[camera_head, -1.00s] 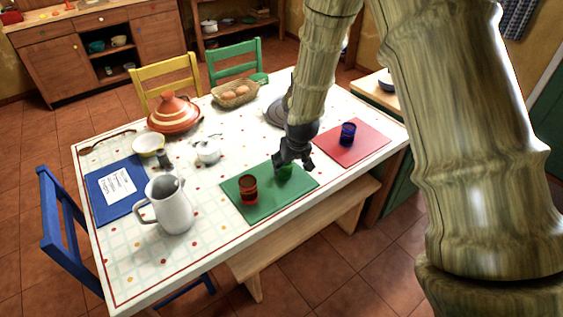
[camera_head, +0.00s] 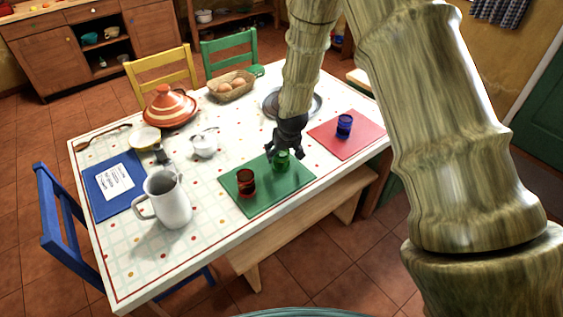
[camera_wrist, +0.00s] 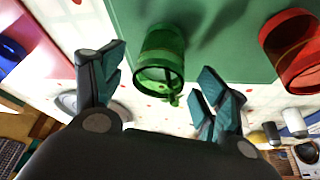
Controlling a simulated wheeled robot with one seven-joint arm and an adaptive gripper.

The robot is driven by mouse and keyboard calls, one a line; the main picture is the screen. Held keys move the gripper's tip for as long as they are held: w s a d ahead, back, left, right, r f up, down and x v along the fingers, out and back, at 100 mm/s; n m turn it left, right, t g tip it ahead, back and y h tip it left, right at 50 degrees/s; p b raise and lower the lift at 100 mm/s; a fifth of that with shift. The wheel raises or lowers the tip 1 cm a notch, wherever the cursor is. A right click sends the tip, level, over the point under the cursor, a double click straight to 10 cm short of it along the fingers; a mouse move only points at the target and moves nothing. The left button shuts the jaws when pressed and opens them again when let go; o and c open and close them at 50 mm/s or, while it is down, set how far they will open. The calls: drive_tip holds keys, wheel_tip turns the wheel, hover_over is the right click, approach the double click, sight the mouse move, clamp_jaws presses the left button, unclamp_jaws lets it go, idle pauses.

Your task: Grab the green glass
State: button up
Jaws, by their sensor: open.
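The green glass (camera_head: 281,161) stands on the green placemat (camera_head: 262,197), close to its far edge. My gripper (camera_head: 284,150) is just above and behind the glass in the head view, and partly overlaps its upper part. In the wrist view the green glass (camera_wrist: 162,58) lies just beyond and between the spread fingers of my gripper (camera_wrist: 160,92), and the space between the fingers is empty. Whether a finger touches the glass I cannot tell.
A red glass (camera_head: 246,182) stands on the same placemat, left of the green one. A blue glass (camera_head: 344,126) stands on a red placemat (camera_head: 360,142) to the right. A white pitcher (camera_head: 172,200), a tagine (camera_head: 170,108) and an egg basket (camera_head: 232,88) are on the table.

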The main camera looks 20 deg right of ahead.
drive_tip(key=shift+p+x, duration=0.9)
drive_tip(key=shift+x, duration=1.5)
drive_tip(key=shift+s, duration=0.15)
drive_tip(key=c, duration=1.2)
